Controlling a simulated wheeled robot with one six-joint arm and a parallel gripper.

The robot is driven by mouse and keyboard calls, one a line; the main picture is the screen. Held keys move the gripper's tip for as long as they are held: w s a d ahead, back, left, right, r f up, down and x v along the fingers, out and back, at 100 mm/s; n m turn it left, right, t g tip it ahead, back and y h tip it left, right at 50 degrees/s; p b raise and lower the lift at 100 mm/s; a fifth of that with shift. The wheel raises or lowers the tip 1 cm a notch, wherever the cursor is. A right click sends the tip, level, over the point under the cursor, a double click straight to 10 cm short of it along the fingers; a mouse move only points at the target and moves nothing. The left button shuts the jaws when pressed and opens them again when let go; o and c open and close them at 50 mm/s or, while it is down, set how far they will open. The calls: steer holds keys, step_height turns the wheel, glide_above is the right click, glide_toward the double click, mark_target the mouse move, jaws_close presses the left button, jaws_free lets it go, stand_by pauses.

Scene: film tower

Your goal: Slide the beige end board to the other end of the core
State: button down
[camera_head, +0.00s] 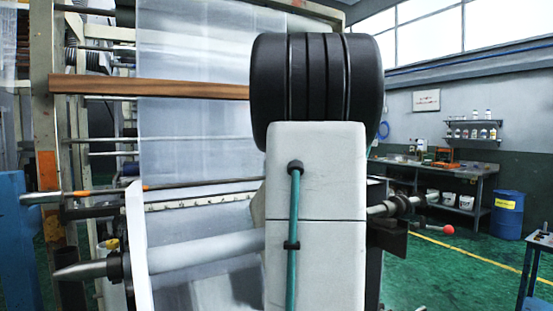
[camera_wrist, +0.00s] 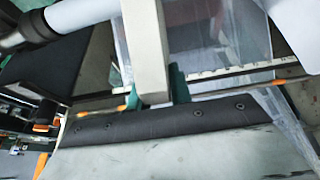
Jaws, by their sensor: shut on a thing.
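In the wrist view my gripper (camera_wrist: 162,95) has its teal fingers shut on the beige end board (camera_wrist: 148,45), which shows as a narrow pale edge running up from the fingers. The core (camera_wrist: 78,16) is a white tube at the upper left of that view, beside the board. In the head view the core (camera_head: 205,251) lies tilted slightly upward to the right, and its right part is hidden behind my arm. A white end board (camera_head: 138,245) stands near its left end. My gripper is hidden in the head view.
A conical shaft tip (camera_head: 80,270) sticks out left of the white board. A brown roller (camera_head: 150,87) and a clear film web (camera_head: 190,60) are behind. A workbench (camera_head: 435,170) and blue drum (camera_head: 508,215) stand far right.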

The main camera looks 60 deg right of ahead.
steer(key=shift+s+d+f, duration=0.1)
steer(key=shift+s+d, duration=0.4)
steer(key=shift+d, duration=0.25)
steer(key=shift+s+d+f, duration=0.15)
steer(key=shift+s+d, duration=0.4)
steer(key=shift+d, duration=0.2)
steer(key=shift+s+d+f, duration=0.1)
steer(key=shift+s+d, duration=0.4)
steer(key=shift+d, duration=0.25)
steer(key=s+d, duration=0.8)
steer(key=d, duration=0.3)
steer(key=shift+d, duration=0.4)
steer(key=shift+s+d, duration=0.7)
steer(key=shift+d, duration=0.35)
